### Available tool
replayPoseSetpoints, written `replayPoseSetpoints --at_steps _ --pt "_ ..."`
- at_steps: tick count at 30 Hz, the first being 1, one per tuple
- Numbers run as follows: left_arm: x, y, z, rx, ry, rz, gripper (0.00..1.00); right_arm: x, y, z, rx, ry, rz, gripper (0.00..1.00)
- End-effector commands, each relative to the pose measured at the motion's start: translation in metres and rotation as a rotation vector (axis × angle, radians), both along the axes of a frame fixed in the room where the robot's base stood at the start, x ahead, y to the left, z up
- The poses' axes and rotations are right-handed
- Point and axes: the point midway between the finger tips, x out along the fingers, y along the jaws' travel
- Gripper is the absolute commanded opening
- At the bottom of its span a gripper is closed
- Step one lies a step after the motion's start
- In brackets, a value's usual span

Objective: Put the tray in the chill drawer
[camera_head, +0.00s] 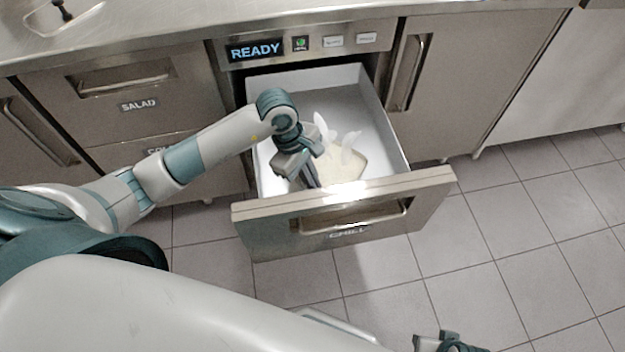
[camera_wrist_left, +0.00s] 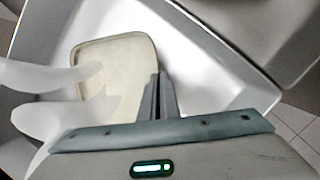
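The cream tray (camera_head: 345,167) is inside the open chill drawer (camera_head: 432,186), toward its front; it also shows in the left wrist view (camera_wrist_left: 122,52). Pale, wing-like white shapes (camera_head: 348,140) lie over the tray and partly hide it. My left gripper (camera_head: 311,178) reaches down into the drawer at the tray's left side. In the left wrist view its fingers (camera_wrist_left: 159,98) are close together, one on each side of the tray's rim. Whether the tray touches the drawer floor cannot be told. My right gripper (camera_head: 446,343) shows only partly at the bottom edge.
A panel reading READY (camera_head: 255,51) with buttons sits above the drawer. Closed drawers, one labelled SALAD (camera_head: 138,104), are at left, and a closed cabinet door (camera_head: 460,75) is at right. The tiled floor (camera_head: 500,235) at right is clear.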

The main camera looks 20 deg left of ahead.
Motion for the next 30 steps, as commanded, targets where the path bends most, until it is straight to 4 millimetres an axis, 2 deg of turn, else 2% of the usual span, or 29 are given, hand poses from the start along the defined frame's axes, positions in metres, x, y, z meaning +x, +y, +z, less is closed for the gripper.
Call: replayPoseSetpoints --at_steps 17,20,21,30 --pt "0.002 0.000 -0.002 -0.002 -0.006 0.000 0.00 0.001 0.001 0.003 0.002 -0.005 0.001 0.40" --pt "0.000 0.000 -0.003 0.000 -0.002 0.000 0.19 0.003 0.001 0.009 0.003 -0.015 0.001 0.40" --pt "0.000 0.000 -0.003 0.000 -0.002 0.001 0.21 0.003 0.001 0.009 0.003 -0.015 0.001 0.40" --pt "0.000 0.000 -0.002 0.000 -0.002 0.001 0.21 0.000 0.001 0.006 0.001 -0.004 0.001 0.40"
